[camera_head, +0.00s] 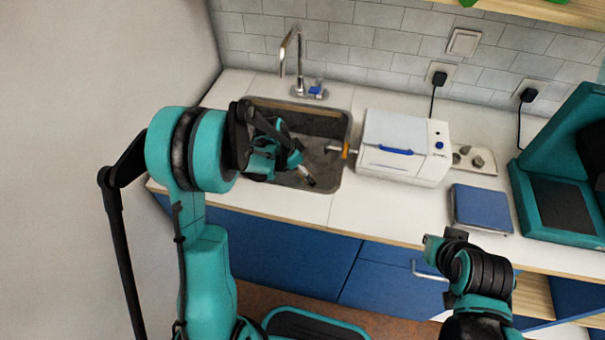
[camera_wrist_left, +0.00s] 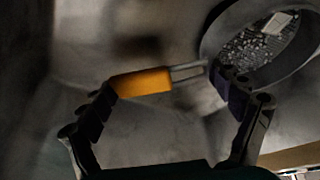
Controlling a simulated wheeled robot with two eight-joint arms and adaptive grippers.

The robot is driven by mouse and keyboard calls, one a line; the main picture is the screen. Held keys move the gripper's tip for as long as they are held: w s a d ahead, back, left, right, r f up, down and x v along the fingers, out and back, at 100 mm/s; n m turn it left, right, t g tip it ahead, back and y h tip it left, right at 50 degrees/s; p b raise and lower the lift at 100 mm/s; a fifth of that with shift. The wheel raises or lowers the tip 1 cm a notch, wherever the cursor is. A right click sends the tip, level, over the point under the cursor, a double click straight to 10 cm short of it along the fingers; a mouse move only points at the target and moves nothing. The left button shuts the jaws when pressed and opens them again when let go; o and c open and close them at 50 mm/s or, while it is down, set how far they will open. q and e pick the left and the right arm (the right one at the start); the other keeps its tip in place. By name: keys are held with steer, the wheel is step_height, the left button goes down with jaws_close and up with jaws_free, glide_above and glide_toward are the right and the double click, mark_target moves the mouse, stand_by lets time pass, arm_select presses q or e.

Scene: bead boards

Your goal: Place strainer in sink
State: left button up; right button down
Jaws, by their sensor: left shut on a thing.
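My left gripper (camera_head: 303,170) reaches down into the grey sink (camera_head: 346,112). In the left wrist view its two fingers (camera_wrist_left: 168,88) are well apart, with an orange handle (camera_wrist_left: 144,82) and two metal wires between them. I take the handle to be the strainer's. One fingertip is at the handle's end, the other by a round grey rim (camera_wrist_left: 212,50) with a speckled inside; whether this is the bowl or the drain is unclear. A small orange piece (camera_head: 345,151) shows at the sink's right edge. My right arm's end (camera_head: 440,245) is in front of the counter; its jaws are not clear.
A tap (camera_head: 298,60) stands behind the sink. A white box-like appliance (camera_head: 405,135) sits just right of it. Farther right are a blue flat square (camera_head: 482,207), a small tray (camera_head: 478,160) and a teal machine (camera_head: 560,190). The counter (camera_head: 300,205) in front is clear.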

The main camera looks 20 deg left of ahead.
arm_select(q)
steer(key=shift+f, duration=0.3)
steer(key=o, duration=1.2)
